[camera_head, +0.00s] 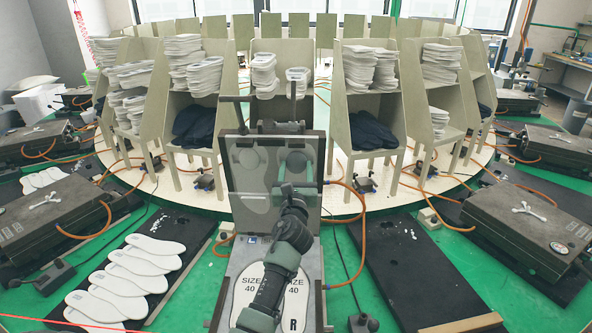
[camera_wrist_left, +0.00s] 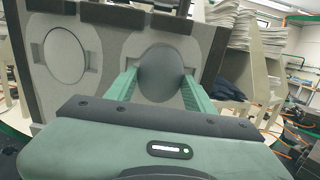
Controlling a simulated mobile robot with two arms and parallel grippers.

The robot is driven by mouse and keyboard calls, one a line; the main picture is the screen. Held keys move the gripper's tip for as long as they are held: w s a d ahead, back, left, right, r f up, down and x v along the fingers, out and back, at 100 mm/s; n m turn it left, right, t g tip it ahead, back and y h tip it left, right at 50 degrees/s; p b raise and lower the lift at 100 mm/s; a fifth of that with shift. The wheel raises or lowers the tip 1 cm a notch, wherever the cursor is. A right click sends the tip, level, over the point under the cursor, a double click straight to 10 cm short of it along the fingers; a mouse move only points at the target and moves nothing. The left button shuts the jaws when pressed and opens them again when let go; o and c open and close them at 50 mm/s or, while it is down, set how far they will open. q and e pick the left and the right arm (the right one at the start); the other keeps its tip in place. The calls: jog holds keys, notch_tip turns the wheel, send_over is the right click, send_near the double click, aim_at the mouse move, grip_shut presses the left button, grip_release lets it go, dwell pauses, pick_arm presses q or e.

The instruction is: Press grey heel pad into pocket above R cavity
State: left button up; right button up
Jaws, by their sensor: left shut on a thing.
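The open mould stands in front of me with its lid (camera_head: 243,193) raised and its base flat below. The base has two sole-shaped cavities marked SIZE 40; the R cavity (camera_head: 297,300) is on the right, partly behind my arm. My left gripper (camera_head: 296,168) is at the upper right of the lid's inner face. In the left wrist view its green fingers (camera_wrist_left: 163,90) are shut on the round grey heel pad (camera_wrist_left: 164,66), held flat against or just in front of the right pocket, which it covers. The left pocket (camera_wrist_left: 66,54) shows a lighter round disc. My right gripper is out of view.
White insoles (camera_head: 139,262) lie on a black board at left. A carousel (camera_head: 336,206) behind the mould carries shelves with stacked insoles and dark cloth. Closed moulds (camera_head: 527,225) stand at both sides, with orange hoses between. The black board (camera_head: 420,268) at right is mostly bare.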

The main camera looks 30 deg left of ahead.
pick_arm(q)
jog(key=shift+w+a, duration=0.15)
jog(key=shift+w, duration=0.05)
jog(key=shift+w+a+r, duration=0.1)
jog(key=shift+w+a, duration=0.05)
jog(key=shift+w, duration=0.15)
jog(key=shift+w+a, duration=0.1)
jog(key=shift+w, duration=0.05)
jog(key=o, duration=1)
jog(key=b+v, duration=0.1)
jog(key=v, duration=0.6)
jog(key=shift+s, duration=0.35)
jog(key=shift+d, duration=0.2)
